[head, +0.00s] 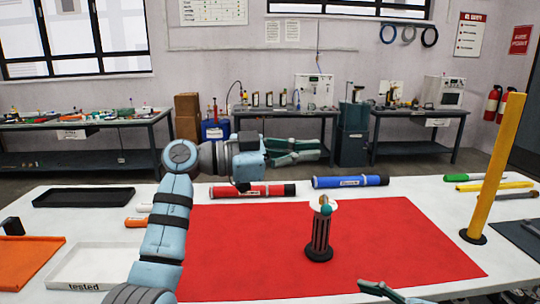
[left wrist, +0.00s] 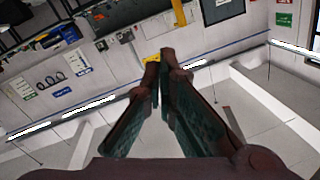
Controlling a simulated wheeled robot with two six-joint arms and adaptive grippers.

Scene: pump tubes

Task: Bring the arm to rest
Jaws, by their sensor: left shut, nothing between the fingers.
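My left arm comes in from the left and bends at an elbow above the white table. Its gripper (head: 322,151) points right, held in the air above the far side of the table. Its fingers are shut with nothing between them. In the left wrist view the same gripper (left wrist: 162,60) shows its fingers meeting at the tips, with room walls and floor behind. My right gripper (head: 378,290) shows only in part at the bottom edge of the head view, low over the front of the table; whether it is open cannot be told.
A red mat (head: 240,250) covers the table's middle. On it stands a dark slotted holder (head: 319,235) with a teal-topped piece. A red tube (head: 252,190) and a blue tube (head: 348,182) lie behind. A yellow post (head: 495,165) stands right; trays (head: 85,196) lie left.

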